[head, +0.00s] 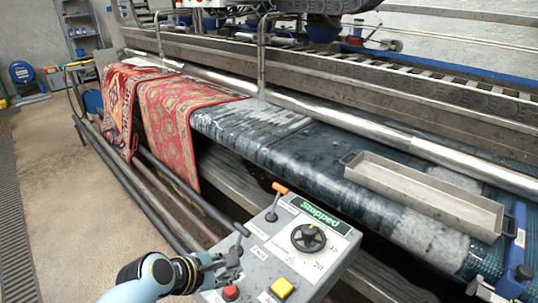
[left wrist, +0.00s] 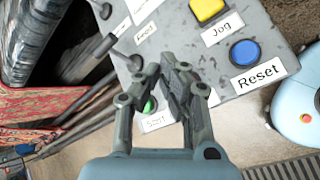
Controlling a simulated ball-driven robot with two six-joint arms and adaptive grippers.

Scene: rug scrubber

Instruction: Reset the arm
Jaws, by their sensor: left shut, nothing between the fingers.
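My left gripper (head: 232,258) is shut and empty, over the left front part of the grey control panel (head: 335,262). In the left wrist view its fingertips (left wrist: 176,68) are together, over the panel near the green button (left wrist: 150,105), which they partly hide. The blue button (left wrist: 245,52) labelled Reset sits to the right of the fingers, apart from them. The yellow Jog button (left wrist: 207,10) is above it and also shows in the head view (head: 282,288). A red button (head: 230,293) is just below the gripper. My right gripper is not in view.
The panel carries a black dial (head: 308,237), an orange-tipped lever (head: 279,188) and a display (head: 318,213) reading "Stopped". Behind are red patterned rugs (head: 182,118), a wet dark belt (head: 262,130), a metal tray (head: 425,192) and rollers.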

